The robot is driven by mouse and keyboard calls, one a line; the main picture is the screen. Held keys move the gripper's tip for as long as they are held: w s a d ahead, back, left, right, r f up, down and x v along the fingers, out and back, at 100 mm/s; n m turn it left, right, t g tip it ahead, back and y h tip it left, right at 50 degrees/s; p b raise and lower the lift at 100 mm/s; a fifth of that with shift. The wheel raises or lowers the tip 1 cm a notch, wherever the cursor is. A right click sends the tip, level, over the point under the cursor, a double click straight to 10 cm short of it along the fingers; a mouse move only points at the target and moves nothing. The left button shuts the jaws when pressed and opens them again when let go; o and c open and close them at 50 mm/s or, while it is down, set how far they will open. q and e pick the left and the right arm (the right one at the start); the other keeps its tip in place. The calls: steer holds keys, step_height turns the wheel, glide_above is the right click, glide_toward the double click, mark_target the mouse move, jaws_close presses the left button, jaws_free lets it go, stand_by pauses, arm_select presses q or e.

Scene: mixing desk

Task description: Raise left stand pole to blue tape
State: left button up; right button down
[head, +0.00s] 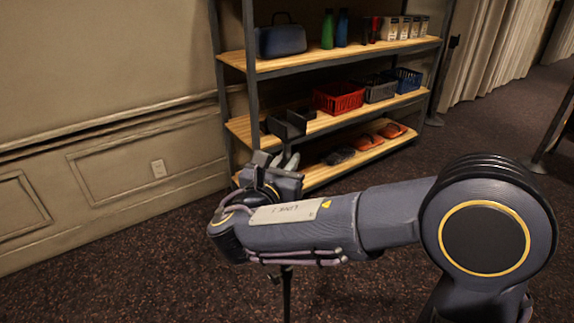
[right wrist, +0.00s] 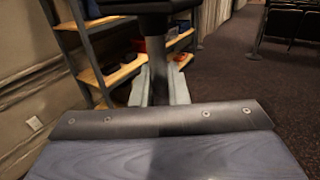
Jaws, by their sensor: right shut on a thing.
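My right gripper (head: 276,165) is at the end of the right arm, which reaches in from the right in the head view. In the right wrist view its two pale fingers (right wrist: 160,88) are shut on the dark stand pole (right wrist: 157,60), one finger on each side. A dark block (right wrist: 155,6) tops the pole there. In the head view only a lower piece of the dark pole (head: 286,290) shows below my forearm; the forearm hides the rest. I cannot make out any blue tape. My left gripper is not in view.
A metal shelf rack with wooden boards (head: 330,62) stands behind the gripper, holding a blue case (head: 281,40), a red basket (head: 339,97) and other items. A panelled wall (head: 110,140) is at left. Dark carpet (head: 120,280) is open at front left.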

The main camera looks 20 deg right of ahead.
steer(key=shift+r, duration=0.7)
steer(key=c, duration=1.5)
jaws_free()
steer(key=shift+f, duration=0.1)
steer(key=v, duration=0.8)
steer(key=shift+w, duration=0.1)
